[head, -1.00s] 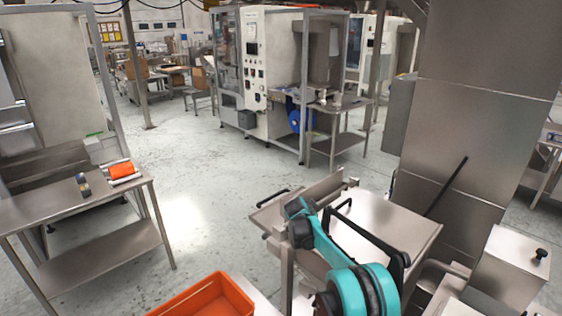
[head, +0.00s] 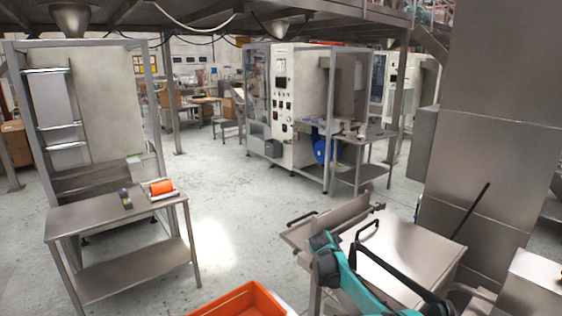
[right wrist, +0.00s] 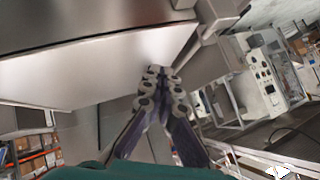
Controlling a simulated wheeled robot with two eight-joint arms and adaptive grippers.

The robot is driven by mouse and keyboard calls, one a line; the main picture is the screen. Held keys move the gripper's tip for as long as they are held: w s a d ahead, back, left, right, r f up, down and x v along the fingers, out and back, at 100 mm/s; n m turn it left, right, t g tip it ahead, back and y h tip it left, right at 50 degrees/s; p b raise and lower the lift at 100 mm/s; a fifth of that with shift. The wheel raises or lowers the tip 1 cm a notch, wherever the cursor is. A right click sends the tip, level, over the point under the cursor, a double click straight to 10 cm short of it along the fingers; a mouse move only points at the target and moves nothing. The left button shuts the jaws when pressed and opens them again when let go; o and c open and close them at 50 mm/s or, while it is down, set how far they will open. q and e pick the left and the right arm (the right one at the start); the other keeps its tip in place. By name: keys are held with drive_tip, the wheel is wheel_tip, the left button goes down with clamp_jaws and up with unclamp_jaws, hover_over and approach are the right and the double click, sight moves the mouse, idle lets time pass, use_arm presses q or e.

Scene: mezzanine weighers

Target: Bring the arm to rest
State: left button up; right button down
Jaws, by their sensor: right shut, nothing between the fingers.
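My right arm shows at the lower right of the head view, teal and black, in front of a steel machine with a flat top (head: 400,258). Its gripper cannot be made out clearly there. In the right wrist view my right gripper (right wrist: 160,72) is shut and empty, its fingertips together. Behind the fingers in that view is a bright steel surface (right wrist: 90,72). Whether they touch it I cannot tell; they look apart from it. My left gripper is not in view.
A steel table (head: 110,225) at the left carries an orange roll (head: 161,187) and a small dark tool (head: 125,199). An orange crate (head: 240,302) is at the bottom edge. A steel column (head: 495,130) stands at the right. The floor (head: 225,220) between is clear.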

drive_tip(key=s+r+n+g+y+b, duration=0.2)
drive_tip(key=s+n+b, duration=0.45)
drive_tip(key=s, duration=1.75)
drive_tip(key=s+f+n+b, duration=0.2)
drive_tip(key=s+f, duration=0.2)
drive_tip(key=s, duration=0.5)
drive_tip(key=s+a+f+n+y+b, duration=0.1)
drive_tip(key=s+f+b, duration=0.2)
drive_tip(key=s, duration=0.6)
drive_tip(key=s+a+f+n+y+b, duration=0.1)
drive_tip(key=s+f+n+b, duration=0.1)
drive_tip(key=s+f, duration=0.5)
drive_tip(key=shift+s+f+n+b, duration=0.2)
drive_tip(key=shift+s+n+b, duration=0.15)
drive_tip(key=shift+s, duration=0.55)
